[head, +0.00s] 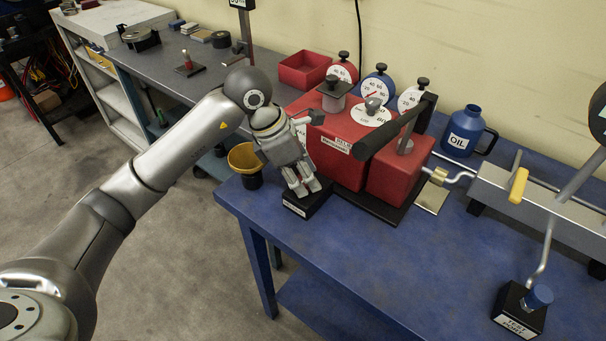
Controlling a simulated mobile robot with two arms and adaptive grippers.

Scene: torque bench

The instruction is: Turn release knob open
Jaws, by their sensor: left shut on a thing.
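My left gripper (305,188) points down at a small black block (308,204) at the left front corner of the red pump unit (345,150). The block has a white label, too small to read. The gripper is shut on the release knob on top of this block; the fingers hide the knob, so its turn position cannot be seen. My right gripper is not in view.
A black-gripped lever (392,130) slants over the pump. Gauges (375,86) and a blue oil jug (465,131) stand behind. A yellow funnel (244,157) is left of the gripper. A black block with a blue knob (539,295) stands front right. The blue bench's front middle is clear.

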